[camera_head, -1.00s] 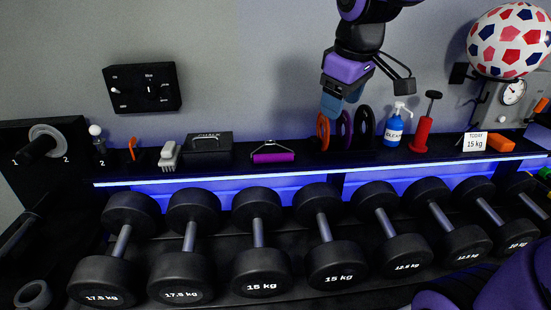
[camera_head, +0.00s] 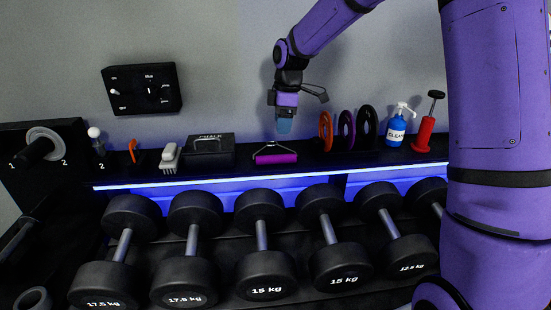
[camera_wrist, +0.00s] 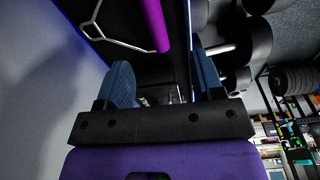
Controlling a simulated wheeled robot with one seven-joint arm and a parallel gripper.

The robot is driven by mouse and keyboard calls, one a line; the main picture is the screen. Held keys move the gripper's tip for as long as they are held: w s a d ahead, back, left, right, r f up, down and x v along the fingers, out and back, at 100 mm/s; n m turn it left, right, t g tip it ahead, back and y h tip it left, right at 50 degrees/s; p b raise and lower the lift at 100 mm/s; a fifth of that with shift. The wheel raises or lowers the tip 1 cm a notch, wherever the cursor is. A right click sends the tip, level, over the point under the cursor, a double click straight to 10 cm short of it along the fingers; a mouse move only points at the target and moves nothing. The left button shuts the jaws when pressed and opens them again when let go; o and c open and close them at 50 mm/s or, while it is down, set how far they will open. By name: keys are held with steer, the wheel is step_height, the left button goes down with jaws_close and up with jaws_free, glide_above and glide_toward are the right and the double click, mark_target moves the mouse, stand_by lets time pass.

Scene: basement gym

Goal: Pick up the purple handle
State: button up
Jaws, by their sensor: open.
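The purple handle (camera_head: 276,158) lies on the black shelf above the dumbbell rack, its grip running left to right and its thin metal frame towards the wall. In the wrist view the handle (camera_wrist: 155,22) shows at the top, beyond the fingertips, with its metal frame (camera_wrist: 100,28) to its left. My gripper (camera_head: 284,127) is above the handle and pointing down. In the wrist view my gripper (camera_wrist: 165,78) has its two blue fingers spread apart with nothing between them. The fingers do not appear to touch the handle.
A chalk box (camera_head: 208,150) and a brush (camera_head: 170,157) stand left of the handle. Several dumbbells (camera_head: 265,270) sit below.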

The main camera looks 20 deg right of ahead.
mark_target(276, 156)
steer(key=shift+w+a+f+n, duration=0.15)
steer(key=shift+w+f, duration=0.2)
steer(key=shift+f, duration=0.2)
steer(key=shift+w+f+n, duration=0.15)
steer(key=shift+w+f, duration=0.15)
steer(key=shift+f, duration=0.2)
steer(key=f, duration=0.6)
steer(key=a+f, duration=0.1)
steer(key=f, duration=0.3)
steer(key=shift+w, duration=0.15)
jaws_close()
steer(key=shift+r, duration=0.1)
